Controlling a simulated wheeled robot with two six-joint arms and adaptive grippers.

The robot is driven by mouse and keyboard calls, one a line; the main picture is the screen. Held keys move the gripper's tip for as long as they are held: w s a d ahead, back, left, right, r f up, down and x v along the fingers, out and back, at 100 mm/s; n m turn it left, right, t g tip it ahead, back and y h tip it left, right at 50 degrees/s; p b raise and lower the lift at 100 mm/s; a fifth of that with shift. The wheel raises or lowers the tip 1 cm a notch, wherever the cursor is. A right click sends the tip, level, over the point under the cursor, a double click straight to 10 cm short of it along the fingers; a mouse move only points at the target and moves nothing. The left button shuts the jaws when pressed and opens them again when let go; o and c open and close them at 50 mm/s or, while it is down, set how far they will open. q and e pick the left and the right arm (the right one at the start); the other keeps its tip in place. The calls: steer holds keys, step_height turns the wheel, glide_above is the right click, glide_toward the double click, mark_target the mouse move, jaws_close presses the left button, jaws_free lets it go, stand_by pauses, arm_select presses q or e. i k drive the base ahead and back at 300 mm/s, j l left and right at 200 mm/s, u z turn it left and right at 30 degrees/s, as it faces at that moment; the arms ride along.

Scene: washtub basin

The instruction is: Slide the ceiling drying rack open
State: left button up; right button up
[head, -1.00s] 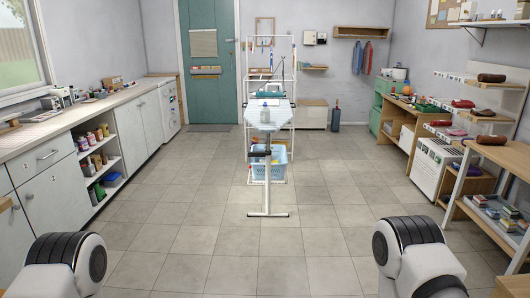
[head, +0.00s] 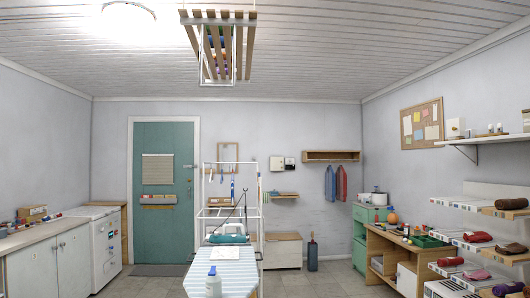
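The ceiling drying rack (head: 239,40) hangs under the ceiling at the top middle of the head view. It has several long wooden slats running away from me and a thin white frame (head: 203,62) at its lower part. Small coloured things show between the slats, too small to make out. I cannot tell how far the rack is slid open. Neither of my grippers is in view.
Below the rack stand a striped ironing board (head: 232,272) with a spray bottle (head: 213,283) on it and a white clothes stand (head: 259,200). A counter (head: 35,235) lies left, loaded shelves (head: 490,257) right. A teal door (head: 163,225) is at the back.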

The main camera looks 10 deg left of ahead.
mark_target(237, 23)
steer(key=i+l+u, duration=0.2)
steer(key=i+l, duration=0.15)
steer(key=i, duration=0.3)
steer(key=i+l+u, duration=0.25)
steer(key=i+l, duration=0.2)
steer(key=i, duration=0.2)
